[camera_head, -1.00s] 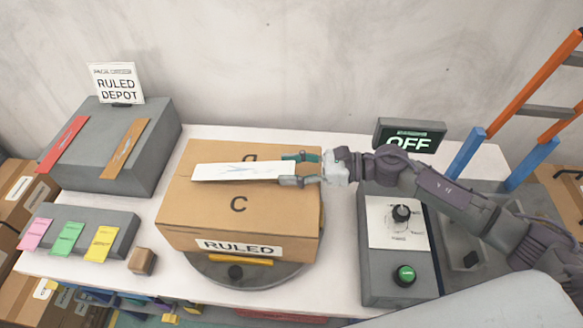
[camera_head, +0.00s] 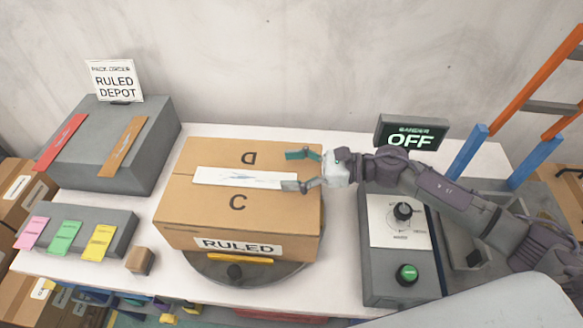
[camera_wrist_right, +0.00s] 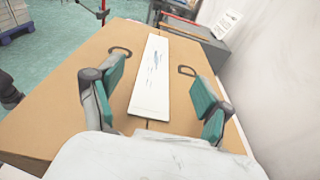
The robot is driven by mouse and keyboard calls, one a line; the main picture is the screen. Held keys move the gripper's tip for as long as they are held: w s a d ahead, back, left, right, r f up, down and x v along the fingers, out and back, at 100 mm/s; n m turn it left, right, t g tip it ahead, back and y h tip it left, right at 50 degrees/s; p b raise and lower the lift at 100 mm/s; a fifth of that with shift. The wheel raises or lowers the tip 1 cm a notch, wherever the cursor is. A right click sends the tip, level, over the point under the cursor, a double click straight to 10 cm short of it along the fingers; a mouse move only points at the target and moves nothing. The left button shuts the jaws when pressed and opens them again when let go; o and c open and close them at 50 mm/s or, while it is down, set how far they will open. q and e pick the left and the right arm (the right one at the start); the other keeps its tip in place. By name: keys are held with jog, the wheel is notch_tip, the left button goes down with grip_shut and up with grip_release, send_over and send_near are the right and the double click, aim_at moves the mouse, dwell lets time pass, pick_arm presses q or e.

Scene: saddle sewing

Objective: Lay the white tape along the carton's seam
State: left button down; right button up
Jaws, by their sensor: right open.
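The carton (camera_head: 180,208) stands on a round grey turntable (camera_head: 205,271), with a "RULED" label on its front and the letters C and D on its top. The white tape (camera_head: 245,178) lies flat along the seam between the letters; it also shows in the right wrist view (camera_wrist_right: 153,78), running lengthwise on the carton's top (camera_wrist_right: 95,75). My right gripper (camera_head: 290,170) is open at the tape's right end, its fingers apart on either side and clear of it. In the wrist view the open fingers (camera_wrist_right: 160,108) flank the tape's near end. My left gripper is not in view.
A grey stand (camera_head: 148,160) at left holds red and brown strips. A low block (camera_head: 125,222) holds pink, green and yellow notes, with a small brown cube (camera_head: 140,260) beside it. A control box (camera_head: 385,285) and an "OFF" display (camera_head: 410,138) stand at right.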

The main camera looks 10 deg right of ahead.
jog(key=v, duration=1.2)
